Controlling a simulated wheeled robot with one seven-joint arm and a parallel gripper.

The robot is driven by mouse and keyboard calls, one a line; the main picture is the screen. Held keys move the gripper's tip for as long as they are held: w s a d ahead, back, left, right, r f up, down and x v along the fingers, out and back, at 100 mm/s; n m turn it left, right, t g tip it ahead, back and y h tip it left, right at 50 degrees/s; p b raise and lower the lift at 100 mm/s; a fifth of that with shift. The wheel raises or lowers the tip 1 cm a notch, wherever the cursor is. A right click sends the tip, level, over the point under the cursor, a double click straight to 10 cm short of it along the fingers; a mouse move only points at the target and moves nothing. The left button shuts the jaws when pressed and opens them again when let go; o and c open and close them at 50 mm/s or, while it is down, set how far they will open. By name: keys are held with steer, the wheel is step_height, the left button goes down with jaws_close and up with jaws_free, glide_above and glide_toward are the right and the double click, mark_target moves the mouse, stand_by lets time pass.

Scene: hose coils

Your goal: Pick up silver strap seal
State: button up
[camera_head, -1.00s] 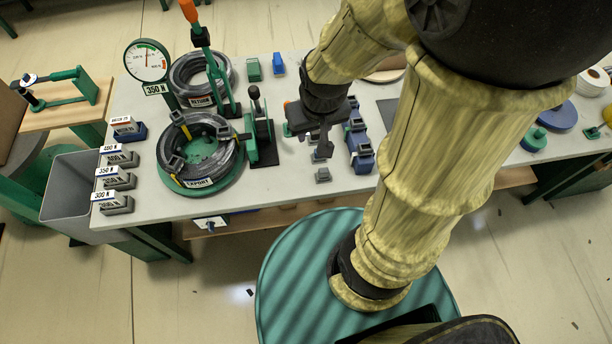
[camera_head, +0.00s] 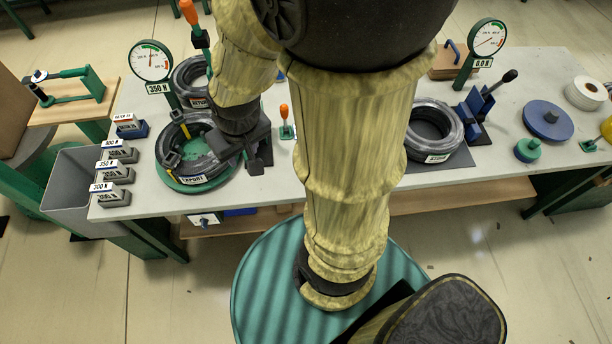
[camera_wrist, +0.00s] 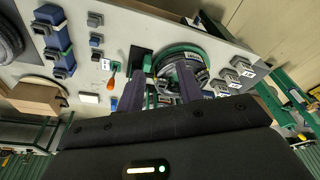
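Small grey blocks that look like strap seals (camera_wrist: 96,40) lie in a row on the bench in the wrist view. I cannot tell by colour which is the silver one. In the head view my arm hides that spot. My gripper (camera_head: 243,160) is at the right edge of the EXPORT hose coil (camera_head: 176,138), over the bench. In the wrist view the two fingers of my gripper (camera_wrist: 159,88) stand apart with nothing clearly held; the coil and its green tool show beyond and between them.
Blue blocks (camera_wrist: 52,32) stand beside the grey ones. An orange-handled tool (camera_head: 285,122) stands right of my gripper. Labelled weight-like blocks (camera_head: 112,173) line the bench's left edge, by a grey bin (camera_head: 72,178). Another coil (camera_head: 433,120) lies right of my arm.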

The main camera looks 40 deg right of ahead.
steer(key=shift+a, duration=0.1)
steer(key=shift+o, duration=0.2)
steer(key=shift+o, duration=0.8)
steer(key=w+d+f+n+g+h+b, duration=0.3)
steer(key=d+f+n, duration=0.3)
steer(key=f, duration=0.4)
steer(key=w+d+f+n+g+h+b, duration=0.4)
steer(key=d+f, duration=0.3)
steer(key=f, duration=0.4)
steer(key=shift+d+f+n+h+b, duration=0.2)
steer(key=shift+f+n+h+b, duration=0.15)
steer(key=shift+n+b, duration=0.45)
steer(key=shift+w, duration=0.1)
